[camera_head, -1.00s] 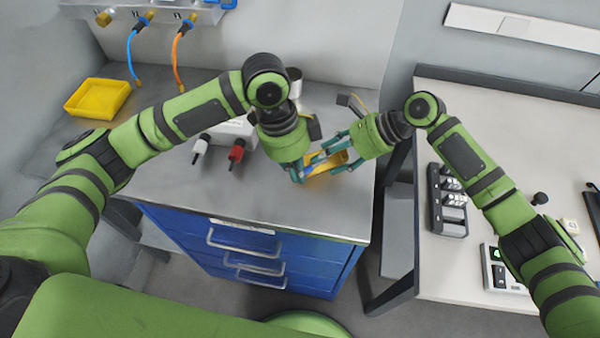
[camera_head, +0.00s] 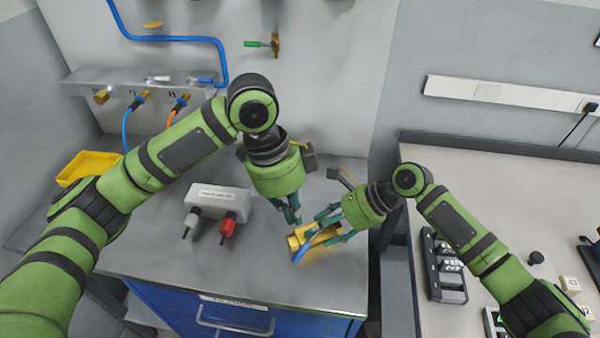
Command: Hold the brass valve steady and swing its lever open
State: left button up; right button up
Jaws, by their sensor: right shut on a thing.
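The brass valve (camera_head: 295,241) is a yellow metal body near the right part of the grey bench top. Its blue lever (camera_head: 302,252) sticks out at its lower side, slanting down-left. My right gripper (camera_head: 328,232) is shut on the valve from the right, its teal fingers across the body and partly hiding it. I cannot tell whether the valve touches the bench. My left gripper (camera_head: 291,218) points down just above and behind the valve, apart from the lever. Its fingers look close together but overlap in this view, so their opening is unclear.
A white box (camera_head: 218,196) with grey and red plugs stands left of the valve. A yellow tray (camera_head: 88,168) lies far left. A green-handled fitting (camera_head: 265,43) is on the back wall. The bench front is clear above the blue drawers (camera_head: 235,318).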

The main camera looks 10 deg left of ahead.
aim_at(301, 254)
pick_arm(q)
jog(key=o, duration=0.6)
jog(key=f+n, duration=0.3)
jog(key=n, duration=0.1)
jog(key=d+f+n, duration=0.1)
jog(key=f+n, duration=0.3)
jog(key=s+f+n, duration=0.1)
jog(key=f+n, duration=0.2)
jog(key=n, duration=0.2)
jog(key=shift+s+d+f+g, duration=0.1)
jog(key=shift+d+f+g, duration=0.1)
jog(key=shift+f+g, duration=0.15)
jog(key=shift+r, duration=0.1)
grip_shut()
jog(key=shift+y, duration=0.3)
